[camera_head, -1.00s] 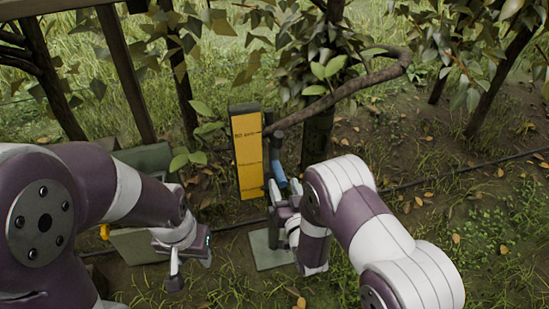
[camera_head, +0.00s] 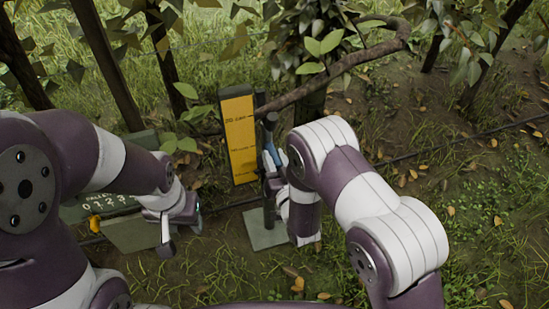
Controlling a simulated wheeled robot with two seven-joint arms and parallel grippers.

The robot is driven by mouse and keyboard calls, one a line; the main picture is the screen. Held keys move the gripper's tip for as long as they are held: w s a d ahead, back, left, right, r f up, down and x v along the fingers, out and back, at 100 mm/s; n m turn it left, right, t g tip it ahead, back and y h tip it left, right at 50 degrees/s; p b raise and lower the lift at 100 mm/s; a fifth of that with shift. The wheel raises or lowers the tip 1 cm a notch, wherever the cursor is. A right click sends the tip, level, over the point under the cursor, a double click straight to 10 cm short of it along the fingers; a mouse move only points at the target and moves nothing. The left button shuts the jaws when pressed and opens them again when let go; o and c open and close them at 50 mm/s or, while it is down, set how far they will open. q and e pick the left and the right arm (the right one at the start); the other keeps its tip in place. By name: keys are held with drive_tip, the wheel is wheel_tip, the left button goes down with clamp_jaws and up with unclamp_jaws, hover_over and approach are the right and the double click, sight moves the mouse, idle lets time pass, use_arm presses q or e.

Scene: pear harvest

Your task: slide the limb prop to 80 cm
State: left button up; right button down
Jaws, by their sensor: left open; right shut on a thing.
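The limb prop stands upright at the centre: a dark post with a forked-looking top (camera_head: 269,121), a blue sleeve or handle (camera_head: 271,154) and a flat grey base plate (camera_head: 263,229) on the ground. A yellow scale board (camera_head: 240,138) with dark marks stands just left of it; its writing is too small to read surely. My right gripper (camera_head: 272,183) is shut on the prop around the blue handle, partly hidden by my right wrist. My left gripper (camera_head: 182,234) is open and empty, left of the base plate and apart from the prop.
A curved limb (camera_head: 345,65) of the tree passes over the prop's top; contact is unclear. A grey-green box (camera_head: 100,206) with digits and a yellow knob (camera_head: 94,223) stands behind my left arm. A dark hose (camera_head: 455,141) crosses the ground.

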wheel_tip(320, 180, up, 21)
drive_tip(key=p, duration=1.6)
drive_tip(key=shift+w, duration=0.15)
drive_tip(key=c, duration=1.2)
unclamp_jaws()
drive_tip(key=o, duration=0.3)
drive_tip(key=shift+o, duration=0.2)
drive_tip(key=shift+f, duration=0.1)
drive_tip(key=shift+f, duration=0.1)
drive_tip(key=p+v, duration=0.2)
drive_tip(key=v, duration=1.1)
